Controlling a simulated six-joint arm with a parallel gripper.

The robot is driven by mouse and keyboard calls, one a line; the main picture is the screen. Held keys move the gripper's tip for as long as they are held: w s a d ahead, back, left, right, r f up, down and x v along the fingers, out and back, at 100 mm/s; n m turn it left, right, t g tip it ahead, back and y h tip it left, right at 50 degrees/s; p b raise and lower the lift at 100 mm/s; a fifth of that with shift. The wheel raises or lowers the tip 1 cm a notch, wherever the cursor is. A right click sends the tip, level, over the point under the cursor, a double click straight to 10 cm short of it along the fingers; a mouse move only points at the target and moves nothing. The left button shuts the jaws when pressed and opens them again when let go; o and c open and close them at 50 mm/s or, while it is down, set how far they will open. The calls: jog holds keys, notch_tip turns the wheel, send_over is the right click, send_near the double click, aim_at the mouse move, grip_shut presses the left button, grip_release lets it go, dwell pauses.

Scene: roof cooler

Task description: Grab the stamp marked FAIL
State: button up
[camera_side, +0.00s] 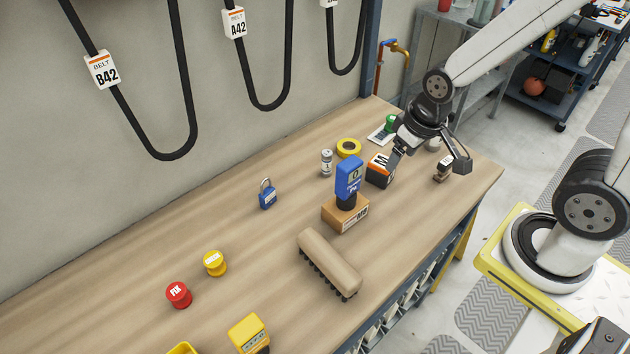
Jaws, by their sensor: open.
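No lettering reading FAIL is legible in the side view. A small dark and tan object (443,169) with a pale label, possibly a stamp, stands upright near the table's right end; its marking is too small to read. My gripper (430,161) is open above the right part of the table, its two fingers spread wide. The small object shows between the fingers in the picture, close to the right finger. I cannot tell whether they touch, and nothing is seen held.
Left of my gripper is an orange and black box (379,171). Nearby are a yellow tape roll (349,147), a small can (327,162), and a blue device (349,178) over a cardboard box (345,214). A brush (329,264) lies nearer. The table's right edge is close.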

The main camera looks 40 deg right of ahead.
aim_at(445, 162)
jog(key=s+d+f+n+g+h, duration=0.1)
jog(key=d+f+n+g+h, duration=0.1)
jog(key=n, duration=0.1)
jog(key=s+d+f+n+g+h, duration=0.2)
jog(key=d+f+n+h, duration=0.1)
jog(key=s+d+f+n+g+h, duration=0.2)
jog(key=d+n, duration=0.1)
jog(key=n, duration=0.1)
jog(key=shift+s+f+h, duration=0.2)
jog(key=shift+h, duration=0.2)
jog(key=d+n+h, duration=0.1)
jog(key=w+d+n+h, duration=0.1)
jog(key=n+h, duration=0.1)
jog(key=w+d+f+n+t+h, duration=0.1)
jog(key=n, duration=0.1)
jog(key=shift+w+d+f, duration=0.1)
jog(key=shift+w, duration=0.1)
jog(key=shift+w+d+f+n+t+h, duration=0.1)
jog(key=shift+w+d+n+t+h, duration=0.05)
jog(key=shift+w+n+t+h, duration=0.4)
jog(key=shift+w+d+f+n+t+h, duration=0.15)
jog(key=shift+w+n+t+h, duration=0.15)
jog(key=shift+n, duration=0.35)
jog(key=shift+s, duration=0.1)
jog(key=shift+x, duration=1.3)
jog(key=shift+s+x, duration=0.2)
jog(key=shift+x, duration=2.4)
